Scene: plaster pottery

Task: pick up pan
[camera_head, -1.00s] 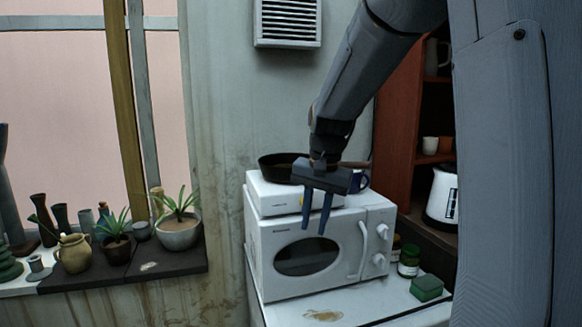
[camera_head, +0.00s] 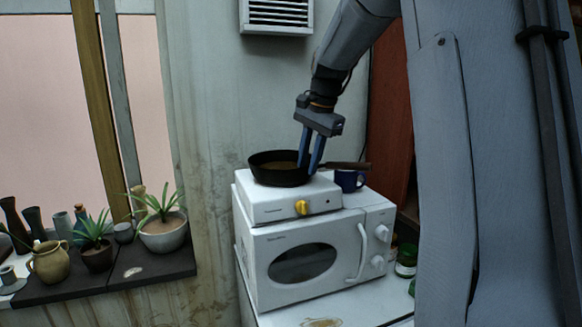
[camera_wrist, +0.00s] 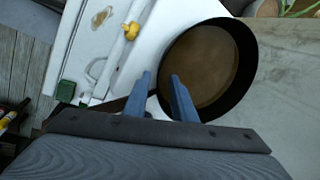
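The dark round pan (camera_head: 272,172) with a brown inside sits on a small white hot plate (camera_head: 290,205) on top of the white microwave (camera_head: 300,262). Its handle (camera_head: 345,165) points right. My gripper (camera_head: 306,168) is open and points down at the pan's right side, near where the handle joins. In the wrist view the pan (camera_wrist: 212,65) lies right of centre. There my gripper (camera_wrist: 160,75) has its fingers apart, the right one overlapping the pan's rim and the left one near the handle. I cannot tell whether they touch.
A dark blue mug (camera_head: 350,180) stands behind the handle on the microwave. A green-lidded jar (camera_head: 405,262) is right of the microwave. Potted plants (camera_head: 163,228) stand on the sill at left.

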